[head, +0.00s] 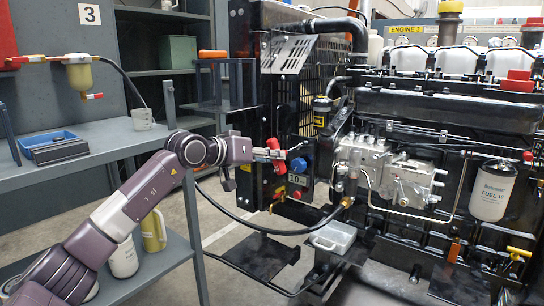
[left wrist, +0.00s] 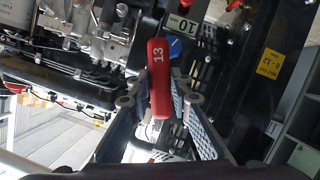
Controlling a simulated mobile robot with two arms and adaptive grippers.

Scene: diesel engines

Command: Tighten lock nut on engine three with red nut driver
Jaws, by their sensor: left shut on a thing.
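The red nut driver (left wrist: 158,60), with a white 13 on its handle, stands between the two fingers of my left gripper (left wrist: 161,99) in the left wrist view. In the head view my left gripper (head: 268,154) is at the front of the engine (head: 440,110), with a bit of the red driver (head: 276,145) showing at its fingertips. The gripper is shut on the driver. A blue round part (head: 298,165) lies just right of the fingertips, above a plate marked 10 (head: 297,179). I cannot make out the lock nut or whether the driver touches anything. My right gripper is not in view.
A black hose (head: 240,220) crosses below my arm. A white fuel filter (head: 492,190) is at the right.

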